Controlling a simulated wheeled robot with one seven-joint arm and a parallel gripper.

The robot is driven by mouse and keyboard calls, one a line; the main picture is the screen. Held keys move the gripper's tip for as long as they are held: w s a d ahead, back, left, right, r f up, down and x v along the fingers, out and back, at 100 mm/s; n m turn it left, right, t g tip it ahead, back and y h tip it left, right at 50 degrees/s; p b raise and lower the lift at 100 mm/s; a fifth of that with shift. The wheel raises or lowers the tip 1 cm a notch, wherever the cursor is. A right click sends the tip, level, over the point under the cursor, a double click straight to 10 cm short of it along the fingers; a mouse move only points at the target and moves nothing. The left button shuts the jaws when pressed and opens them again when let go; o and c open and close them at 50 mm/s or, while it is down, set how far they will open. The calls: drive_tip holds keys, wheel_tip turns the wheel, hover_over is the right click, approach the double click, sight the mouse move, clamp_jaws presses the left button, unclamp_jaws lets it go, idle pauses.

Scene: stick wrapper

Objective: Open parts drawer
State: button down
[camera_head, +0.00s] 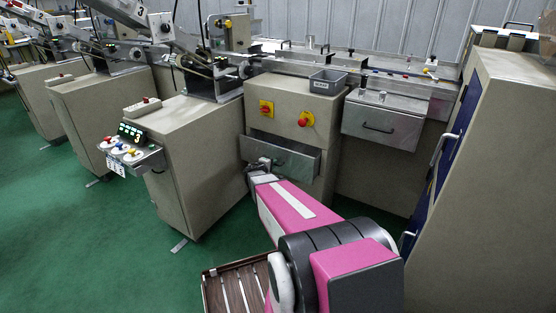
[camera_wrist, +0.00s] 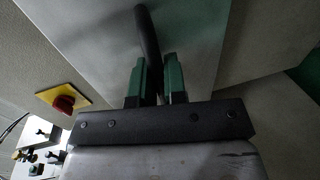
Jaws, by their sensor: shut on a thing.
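The parts drawer (camera_head: 290,159) is a grey metal drawer low in the beige cabinet. It stands partly pulled out, with a dark gap above its front. Its dark bar handle (camera_wrist: 147,32) shows in the wrist view, against the pale drawer front (camera_wrist: 95,35). My gripper (camera_head: 262,164) is at the drawer front in the head view. In the wrist view, the green fingers of my gripper (camera_wrist: 157,68) are shut on the handle, one on each side. The drawer's inside is hidden.
A red knob on a yellow plate (camera_head: 306,119) sits above the drawer; it also shows in the wrist view (camera_wrist: 63,102). A second metal drawer (camera_head: 382,123) is at the right. A tall beige cabinet (camera_head: 490,190) stands close on the right. Green floor (camera_head: 110,245) is clear at left.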

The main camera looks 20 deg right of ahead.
drive_tip(key=f+v, duration=0.1)
drive_tip(key=v, duration=0.7)
drive_tip(key=shift+s+a+f, duration=0.35)
drive_tip(key=shift+a, duration=0.05)
drive_tip(key=c, duration=1.2)
unclamp_jaws()
drive_tip(key=v, duration=1)
drive_tip(key=shift+s+a, duration=0.2)
drive_tip(key=shift+a, duration=0.15)
